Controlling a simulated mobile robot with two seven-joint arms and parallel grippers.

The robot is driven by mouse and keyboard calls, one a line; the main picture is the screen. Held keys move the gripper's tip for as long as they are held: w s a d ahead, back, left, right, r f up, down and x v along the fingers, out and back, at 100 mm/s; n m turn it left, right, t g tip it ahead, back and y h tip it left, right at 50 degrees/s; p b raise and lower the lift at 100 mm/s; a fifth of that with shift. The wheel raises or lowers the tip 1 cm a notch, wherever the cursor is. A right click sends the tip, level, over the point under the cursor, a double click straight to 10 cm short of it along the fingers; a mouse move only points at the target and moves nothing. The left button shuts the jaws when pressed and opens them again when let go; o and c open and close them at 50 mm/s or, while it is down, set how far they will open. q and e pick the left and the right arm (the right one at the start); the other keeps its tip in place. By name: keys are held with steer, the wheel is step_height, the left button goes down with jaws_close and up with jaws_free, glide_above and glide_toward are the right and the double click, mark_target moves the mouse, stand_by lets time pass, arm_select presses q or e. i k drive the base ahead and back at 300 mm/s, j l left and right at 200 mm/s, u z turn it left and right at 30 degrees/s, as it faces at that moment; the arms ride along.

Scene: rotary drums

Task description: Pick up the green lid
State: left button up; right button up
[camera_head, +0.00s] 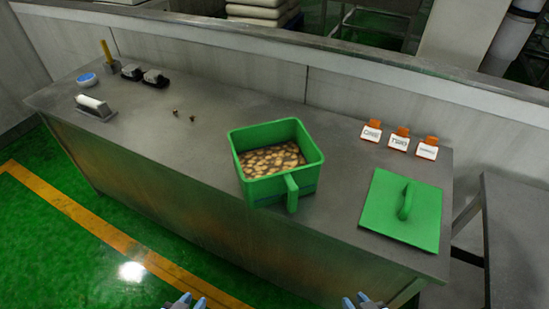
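The green lid (380,212) lies flat on the right end of the metal counter, with its curved handle (406,200) standing up. A green square container (248,186) with a front handle stands left of the lid. It is open at the top and holds brown, pebble-like contents (270,160). My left gripper (185,301) shows at the bottom edge, in front of the counter, with its fingertips apart and nothing between them. My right gripper (363,301) is at the bottom edge, below and left of the lid, also with fingertips apart and empty. Both are apart from the lid.
Three white labels with orange holders (399,140) stand behind the lid. A white-topped tool (95,107), a blue-and-white round item (87,80), dark items (153,77) and small bits (183,116) lie at the left. A low wall (340,92) runs behind the counter (215,150).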

mark_target(404, 208)
steer(key=z, duration=1.15)
